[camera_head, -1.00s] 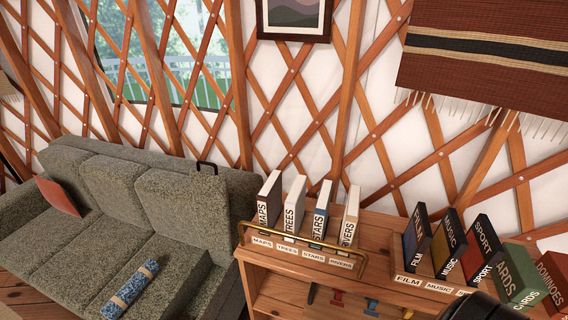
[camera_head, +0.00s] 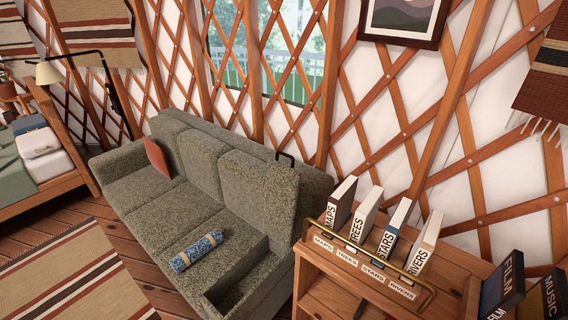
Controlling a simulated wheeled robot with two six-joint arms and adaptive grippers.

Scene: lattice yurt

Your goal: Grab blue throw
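Neither of my grippers shows in the head view.
A wooden shelf unit (camera_head: 345,292) with several upright books stands right of the sofa, close to its arm. A red cushion (camera_head: 157,158) rests at the sofa's left end. A striped rug (camera_head: 75,275) covers open floor before the sofa. A bed (camera_head: 45,165) stands far left.

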